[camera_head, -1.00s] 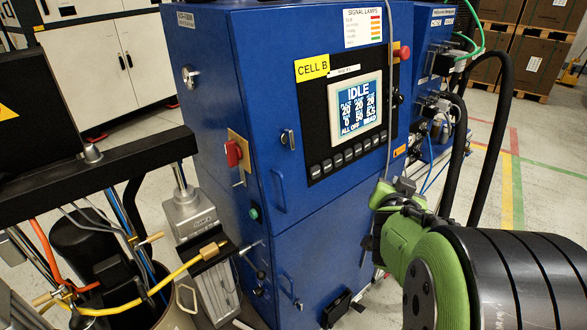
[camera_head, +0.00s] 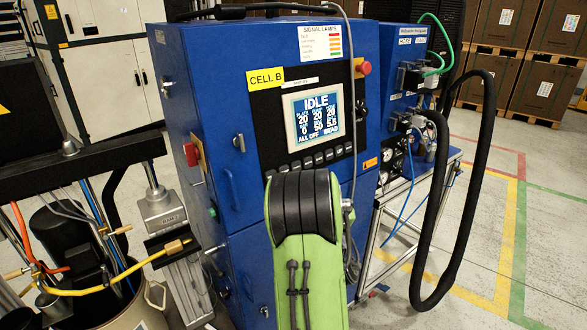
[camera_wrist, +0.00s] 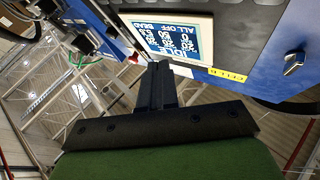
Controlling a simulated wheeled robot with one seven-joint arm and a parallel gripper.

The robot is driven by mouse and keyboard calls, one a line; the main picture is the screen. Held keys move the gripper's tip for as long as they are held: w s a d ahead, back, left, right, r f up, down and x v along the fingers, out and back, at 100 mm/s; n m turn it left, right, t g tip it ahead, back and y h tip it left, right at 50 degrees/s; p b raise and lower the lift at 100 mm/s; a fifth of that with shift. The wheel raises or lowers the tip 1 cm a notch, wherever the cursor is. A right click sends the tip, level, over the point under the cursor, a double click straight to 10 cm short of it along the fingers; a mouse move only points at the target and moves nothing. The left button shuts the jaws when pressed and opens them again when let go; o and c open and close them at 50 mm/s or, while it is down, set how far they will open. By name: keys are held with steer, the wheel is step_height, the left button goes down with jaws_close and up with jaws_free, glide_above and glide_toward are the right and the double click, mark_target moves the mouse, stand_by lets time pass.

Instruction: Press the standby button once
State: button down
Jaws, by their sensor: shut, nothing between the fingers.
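The blue cabinet (camera_head: 228,120) labelled CELL B carries a screen (camera_head: 318,118) that reads IDLE. A row of small dark buttons (camera_head: 322,157) runs below the screen; their labels are too small to read, so I cannot tell which is standby. My green and black arm stands in front of the cabinet and hides its lower middle and my gripper in the head view. In the wrist view my gripper (camera_wrist: 157,85) is shut and empty, its tip near the lower edge of the screen (camera_wrist: 178,40), which appears upside down. I cannot tell whether the tip touches the panel.
A red mushroom button (camera_head: 362,67) sits at the panel's upper right, and a red switch (camera_head: 191,154) on the cabinet's left side. A thick black hose (camera_head: 487,180) loops at right. A drum with hoses (camera_head: 90,260) stands at left.

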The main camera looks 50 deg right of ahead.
mark_target(296, 167)
steer(key=w+d+f+b, duration=0.1)
steer(key=w+b, duration=0.3)
steer(key=w, duration=0.4)
steer(key=shift+w+d+f+b, duration=0.2)
steer(key=shift+d+f+b, duration=0.1)
steer(key=shift+d+b, duration=0.1)
stand_by(1.5)
steer(key=shift+w+d+f+b, duration=0.1)
steer(key=shift+w+b, duration=0.2)
steer(key=shift+w, duration=0.1)
steer(key=shift+w+d+b, duration=0.1)
steer(key=shift+w+b, duration=0.25)
steer(key=shift+w, duration=0.05)
stand_by(0.5)
stand_by(0.3)
steer(key=shift+s+a+p, duration=0.2)
steer(key=shift+s+p, duration=0.3)
steer(key=shift+s, duration=0.3)
